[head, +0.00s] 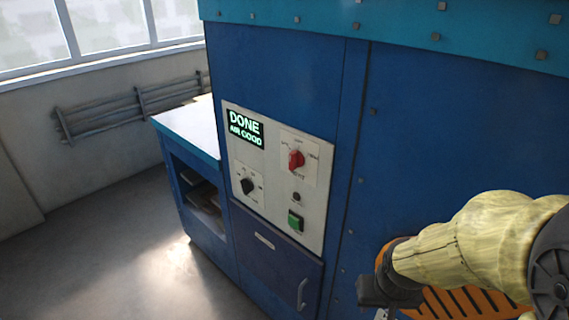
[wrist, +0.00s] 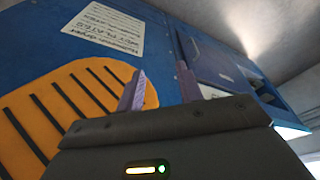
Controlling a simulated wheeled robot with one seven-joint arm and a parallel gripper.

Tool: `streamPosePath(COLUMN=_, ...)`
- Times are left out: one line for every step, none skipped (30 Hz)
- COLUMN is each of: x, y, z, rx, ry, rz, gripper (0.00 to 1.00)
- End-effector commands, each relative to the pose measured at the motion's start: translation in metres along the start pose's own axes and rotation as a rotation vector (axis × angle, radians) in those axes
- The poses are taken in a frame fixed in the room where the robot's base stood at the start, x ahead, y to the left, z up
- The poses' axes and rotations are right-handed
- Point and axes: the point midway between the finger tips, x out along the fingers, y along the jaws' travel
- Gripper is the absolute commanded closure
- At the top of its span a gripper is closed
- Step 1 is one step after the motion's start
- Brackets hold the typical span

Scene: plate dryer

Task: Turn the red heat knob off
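The red heat knob (head: 296,159) sits on a white plate at the upper right of the pale control panel (head: 319,238), on the front of a blue machine. The marks around it are too small to read. My gripper (wrist: 160,75) has its two purple-grey fingers apart, with nothing between them. In the head view my gripper's dark body is at the lower right, right of and below the panel, clear of the knob; its fingertips are mostly out of the picture. I cannot make out the red knob in the wrist view.
The panel also has a lit display (head: 245,129) reading "DONE AIR GOOD", a black knob (head: 248,186) and a green switch (head: 295,220). A door handle (head: 302,293) is below. An orange slotted vent (wrist: 70,105) lies close to my gripper. Open floor is at left.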

Motion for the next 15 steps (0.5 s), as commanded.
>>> streamPosePath(x=0.0, y=0.0, z=0.0, rx=0.0, ry=0.0, rz=0.0, gripper=0.64)
streamPosePath(x=0.0, y=0.0, z=0.0, rx=0.0, ry=0.0, rz=0.0, gripper=0.64)
streamPosePath(x=0.0, y=0.0, z=0.0, rx=0.0, ry=0.0, rz=0.0, gripper=0.64)
streamPosePath(x=0.0, y=0.0, z=0.0, rx=0.0, ry=0.0, rz=0.0, gripper=0.64)
streamPosePath(x=0.0, y=0.0, z=0.0, rx=0.0, ry=0.0, rz=0.0, gripper=0.6)
streamPosePath(x=0.0, y=0.0, z=-0.001, rx=0.001, ry=0.002, rz=-0.001, gripper=0.52)
streamPosePath(x=0.0, y=-0.001, z=-0.003, rx=0.004, ry=0.006, rz=-0.002, gripper=0.46)
streamPosePath(x=0.001, y=-0.003, z=-0.006, rx=0.008, ry=0.015, rz=-0.005, gripper=0.4)
streamPosePath(x=0.002, y=-0.006, z=-0.012, rx=0.019, ry=0.031, rz=-0.012, gripper=0.32)
streamPosePath(x=0.003, y=-0.009, z=-0.019, rx=0.029, ry=0.049, rz=-0.018, gripper=0.26)
streamPosePath(x=0.004, y=-0.013, z=-0.028, rx=0.045, ry=0.072, rz=-0.027, gripper=0.24)
streamPosePath(x=0.005, y=-0.02, z=-0.044, rx=0.072, ry=0.112, rz=-0.042, gripper=0.24)
streamPosePath(x=0.006, y=-0.027, z=-0.058, rx=0.097, ry=0.148, rz=-0.056, gripper=0.24)
streamPosePath(x=0.007, y=-0.035, z=-0.074, rx=0.125, ry=0.188, rz=-0.072, gripper=0.24)
streamPosePath(x=0.008, y=-0.047, z=-0.097, rx=0.172, ry=0.249, rz=-0.097, gripper=0.24)
